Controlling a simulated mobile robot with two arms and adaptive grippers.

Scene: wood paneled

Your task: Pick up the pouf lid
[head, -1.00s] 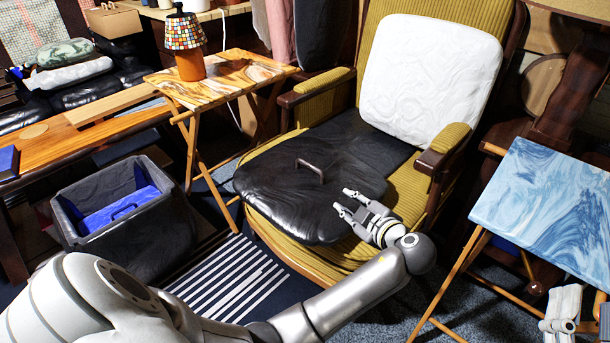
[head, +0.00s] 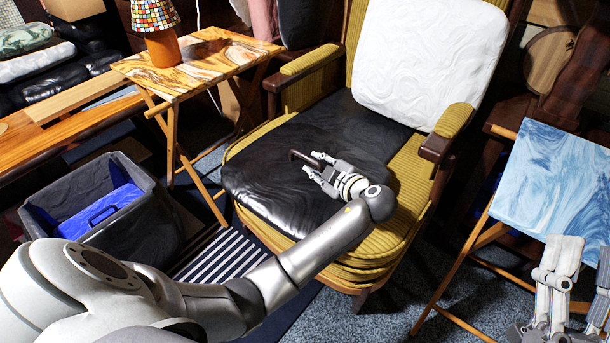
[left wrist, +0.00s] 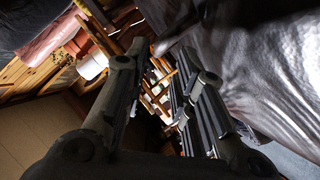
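The pouf lid (head: 262,180) is a black, leathery slab lying on the seat of the yellow armchair. A dark bar handle (head: 298,155) stands on its top. My left gripper (head: 312,162) is open, its fingertips at the right end of the handle; I cannot tell whether they touch it. In the left wrist view the two fingers (left wrist: 158,85) stand apart with nothing clearly held, and dark shiny leather (left wrist: 265,75) fills the right side. My right gripper (head: 584,258) is at the lower right, its fingers apart and empty, partly cut off.
A white cushion (head: 430,60) leans on the backrest. A blue folding table (head: 555,185) is at right, a wooden one (head: 205,60) at left with a lamp (head: 156,30). A dark bin (head: 135,220) stands front left.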

